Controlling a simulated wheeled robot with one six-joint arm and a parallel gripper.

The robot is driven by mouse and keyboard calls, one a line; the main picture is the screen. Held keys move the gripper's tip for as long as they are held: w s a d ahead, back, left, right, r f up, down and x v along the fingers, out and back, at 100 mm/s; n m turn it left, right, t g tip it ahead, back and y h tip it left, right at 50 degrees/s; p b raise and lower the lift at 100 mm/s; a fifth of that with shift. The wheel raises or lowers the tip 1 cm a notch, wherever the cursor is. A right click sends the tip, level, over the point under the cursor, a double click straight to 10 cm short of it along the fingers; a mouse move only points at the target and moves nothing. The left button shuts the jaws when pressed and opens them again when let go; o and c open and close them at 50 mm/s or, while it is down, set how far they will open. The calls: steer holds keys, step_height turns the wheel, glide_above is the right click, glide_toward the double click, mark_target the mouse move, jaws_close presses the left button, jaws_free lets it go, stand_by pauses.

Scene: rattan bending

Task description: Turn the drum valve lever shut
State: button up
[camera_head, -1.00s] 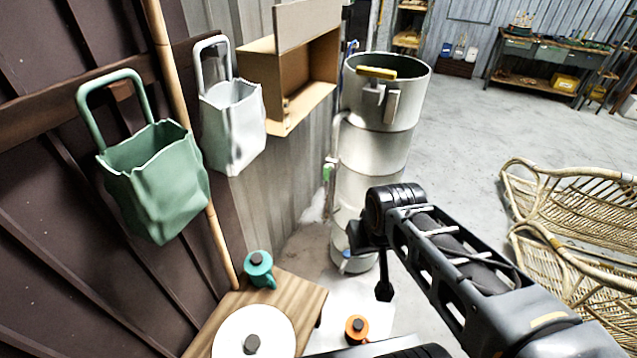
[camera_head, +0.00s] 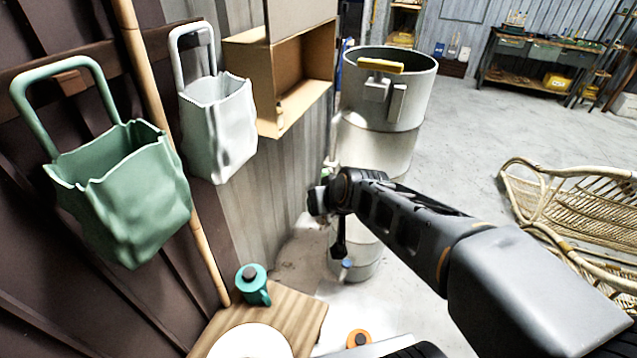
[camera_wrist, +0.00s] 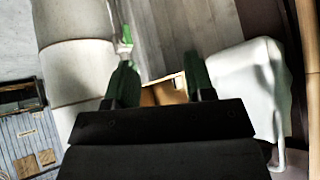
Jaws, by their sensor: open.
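The tall pale drum (camera_head: 375,150) stands by the wall. A pipe with a small green fitting runs along its wall side; in the wrist view the green fitting (camera_wrist: 124,46) shows beside the drum (camera_wrist: 70,65), just beyond the left finger. A blue-tipped fitting (camera_head: 347,263) sits low on the drum, and a yellow bar (camera_head: 380,65) lies across its top rim. I cannot tell for certain which one is the valve lever. My gripper (camera_wrist: 161,80) is open, its fingers apart and empty. In the head view my arm's end covers the drum's middle and part of the pipe.
Green (camera_head: 125,195) and white (camera_head: 218,125) bags hang on the wall at left. An open cardboard box (camera_head: 300,85) sits between them and the drum. A wooden table (camera_head: 290,310) with a teal pot (camera_head: 253,284) stands below.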

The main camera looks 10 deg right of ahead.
steer(key=w+a+f+m+t+h+b, duration=0.1)
steer(key=w+f+t+b, duration=0.3)
steer(key=w, duration=0.3)
steer(key=w+a+f+m+t+h+b, duration=0.1)
steer(key=w+f+m+t+b, duration=0.15)
steer(key=w+b, duration=0.3)
steer(key=w+d+f+m+h+b, duration=0.2)
steer(key=w+f+m+h+b, duration=0.2)
steer(key=f+h+b, duration=0.45)
steer(key=shift+t+h, duration=0.35)
steer(key=shift+h, duration=0.4)
steer(key=x, duration=0.8)
steer(key=f+x, duration=0.1)
steer(key=x, duration=0.3)
steer(key=shift+w+d, duration=0.1)
steer(key=shift+w, duration=0.25)
jaws_close()
